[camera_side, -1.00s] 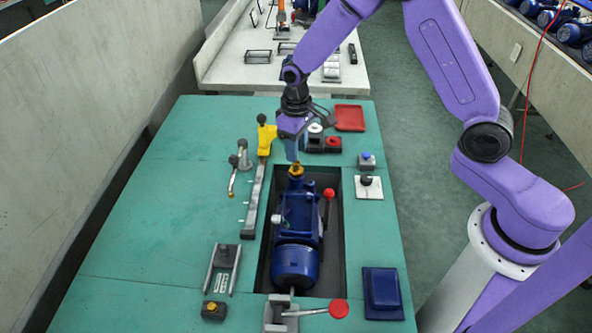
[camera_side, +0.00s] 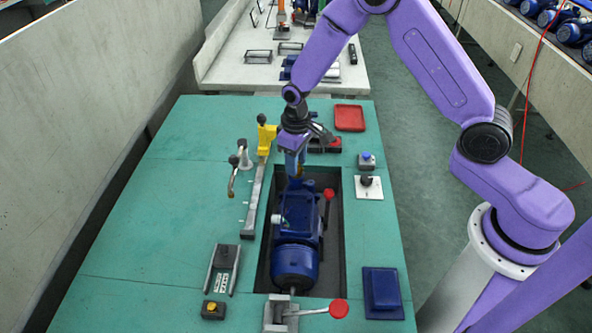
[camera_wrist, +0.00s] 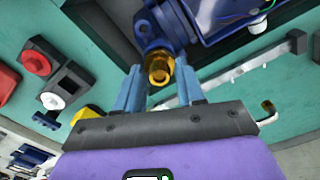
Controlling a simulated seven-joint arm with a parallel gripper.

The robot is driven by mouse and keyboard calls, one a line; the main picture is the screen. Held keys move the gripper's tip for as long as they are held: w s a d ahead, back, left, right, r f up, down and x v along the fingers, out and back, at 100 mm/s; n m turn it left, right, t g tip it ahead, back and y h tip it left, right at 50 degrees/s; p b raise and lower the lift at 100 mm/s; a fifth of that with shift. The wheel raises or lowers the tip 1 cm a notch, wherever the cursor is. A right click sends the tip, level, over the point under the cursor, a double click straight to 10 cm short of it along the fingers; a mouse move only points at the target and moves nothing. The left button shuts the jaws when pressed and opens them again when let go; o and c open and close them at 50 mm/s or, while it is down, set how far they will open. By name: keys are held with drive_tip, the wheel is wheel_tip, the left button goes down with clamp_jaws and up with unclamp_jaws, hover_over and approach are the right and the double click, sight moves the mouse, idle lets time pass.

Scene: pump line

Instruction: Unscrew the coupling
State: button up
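The coupling, a brass-coloured hex fitting (camera_wrist: 159,67), sits on the end of the blue pump (camera_wrist: 215,22). In the side view the pump (camera_side: 296,225) lies in a dark recess in the green table, and my gripper hides the coupling. My gripper (camera_side: 294,168) points down over the pump's far end. In the wrist view my gripper (camera_wrist: 162,78) is open, with one blue finger on each side of the coupling. A gap shows beside the coupling at the right finger; whether the left finger touches it I cannot tell.
A yellow clamp (camera_side: 266,138) and metal rail (camera_side: 254,200) stand left of the recess. Red-knobbed levers (camera_side: 329,194) (camera_side: 338,308) stand close to the pump. A red tray (camera_side: 349,118) lies behind at right.

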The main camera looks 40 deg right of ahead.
drive_tip(key=c, duration=0.7)
drive_tip(key=n, duration=0.4)
drive_tip(key=shift+n, duration=1.5)
drive_tip(key=shift+n, duration=0.3)
drive_tip(key=n, duration=0.6)
drive_tip(key=shift+n, duration=0.3)
